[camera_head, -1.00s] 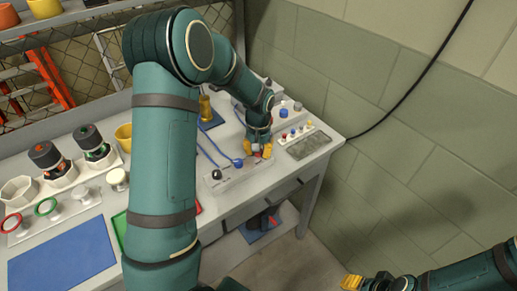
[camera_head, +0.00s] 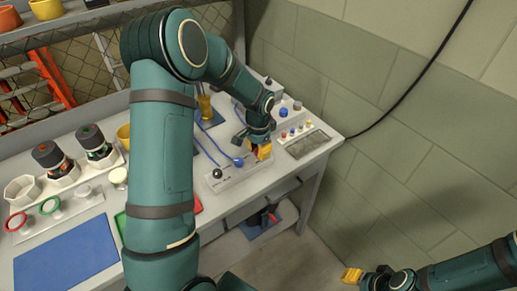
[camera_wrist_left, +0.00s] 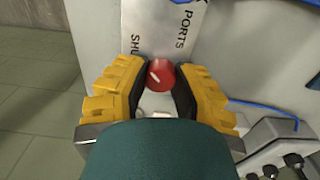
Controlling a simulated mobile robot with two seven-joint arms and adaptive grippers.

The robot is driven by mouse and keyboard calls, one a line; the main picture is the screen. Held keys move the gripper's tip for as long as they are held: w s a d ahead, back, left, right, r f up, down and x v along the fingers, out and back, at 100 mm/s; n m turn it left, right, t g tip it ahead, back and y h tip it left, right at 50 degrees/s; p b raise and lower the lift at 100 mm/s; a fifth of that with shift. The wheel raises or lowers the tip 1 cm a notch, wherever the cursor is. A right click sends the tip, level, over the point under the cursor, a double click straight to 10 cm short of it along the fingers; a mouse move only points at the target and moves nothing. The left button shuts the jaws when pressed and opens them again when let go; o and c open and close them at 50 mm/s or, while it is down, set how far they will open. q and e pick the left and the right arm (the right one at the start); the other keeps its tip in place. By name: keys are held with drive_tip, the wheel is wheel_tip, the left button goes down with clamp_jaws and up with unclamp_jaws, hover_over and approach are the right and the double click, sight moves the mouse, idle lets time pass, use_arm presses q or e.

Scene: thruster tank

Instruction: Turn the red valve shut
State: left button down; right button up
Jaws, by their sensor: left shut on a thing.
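The red valve shows in the left wrist view as a round red knob (camera_wrist_left: 161,74) with a short white mark, on a white panel (camera_wrist_left: 165,30) lettered "PORTS" and partly hidden "SHU". My left gripper (camera_wrist_left: 160,88) has its yellow fingers on both sides of the knob and is shut on it. In the head view my left gripper (camera_head: 261,152) is at the right end of the light panel (camera_head: 228,177) on the bench, where it mostly hides the knob. My right gripper (camera_head: 351,274) is low at the right, away from the bench; its finger gap is unclear.
Blue cables (camera_head: 208,152) and a black knob (camera_head: 217,173) are left of my left gripper. Small coloured knobs (camera_head: 291,132) and a grey tray (camera_head: 313,145) are to its right. A red ring (camera_head: 16,221) and a blue mat (camera_head: 66,256) lie far left.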

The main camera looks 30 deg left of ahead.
use_arm(q)
drive_tip(key=shift+s+f, duration=0.1)
idle(0.4)
drive_tip(key=c, duration=0.7)
unclamp_jaws()
wheel_tip(320, 180, up, 12)
drive_tip(key=shift+r, duration=0.1)
